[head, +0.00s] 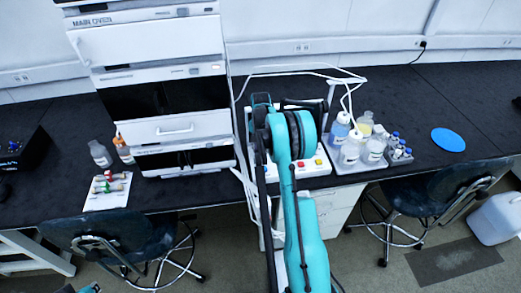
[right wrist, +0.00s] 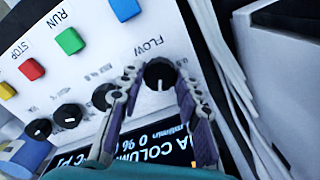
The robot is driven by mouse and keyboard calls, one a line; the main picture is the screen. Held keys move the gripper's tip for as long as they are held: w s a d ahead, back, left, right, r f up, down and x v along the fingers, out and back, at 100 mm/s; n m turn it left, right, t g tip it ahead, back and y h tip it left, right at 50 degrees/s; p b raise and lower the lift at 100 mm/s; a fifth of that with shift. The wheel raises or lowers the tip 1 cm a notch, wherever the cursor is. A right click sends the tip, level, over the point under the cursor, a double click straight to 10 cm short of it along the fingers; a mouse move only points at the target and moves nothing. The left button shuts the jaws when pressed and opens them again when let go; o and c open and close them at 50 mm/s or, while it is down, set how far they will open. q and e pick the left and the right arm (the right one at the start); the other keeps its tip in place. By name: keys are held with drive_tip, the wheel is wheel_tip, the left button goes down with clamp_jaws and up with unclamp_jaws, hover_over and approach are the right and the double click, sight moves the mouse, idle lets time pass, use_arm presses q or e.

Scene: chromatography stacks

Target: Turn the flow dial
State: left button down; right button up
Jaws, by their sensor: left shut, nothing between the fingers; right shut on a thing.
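The flow dial (right wrist: 160,72) is a black round knob under the word FLOW on a white panel (right wrist: 105,45) in the right wrist view. Its white line points down in the picture, towards the dark display. My right gripper (right wrist: 158,77) is shut on the dial, one purple-grey finger on each side. In the head view the panel's unit (head: 317,169) shows beside my teal right arm, which hides the dial and the right gripper. Only a small part of my left gripper (head: 88,288) shows at the bottom left edge, away from the bench; it is shut and empty.
Near the dial are other black knobs (right wrist: 68,115) and red, green, blue and yellow buttons (right wrist: 69,41). A tray of bottles (head: 357,164) stands right of the unit. The tall instrument stack (head: 160,48) stands left. White cables run beside the panel. Chairs stand before the bench.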

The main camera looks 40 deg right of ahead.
sight(260, 151)
drive_tip(key=shift+m, duration=1.2)
drive_tip(key=o, duration=1.2)
drive_tip(key=shift+c, duration=0.2)
drive_tip(key=shift+r, duration=0.1)
wheel_tip(260, 151, up, 12)
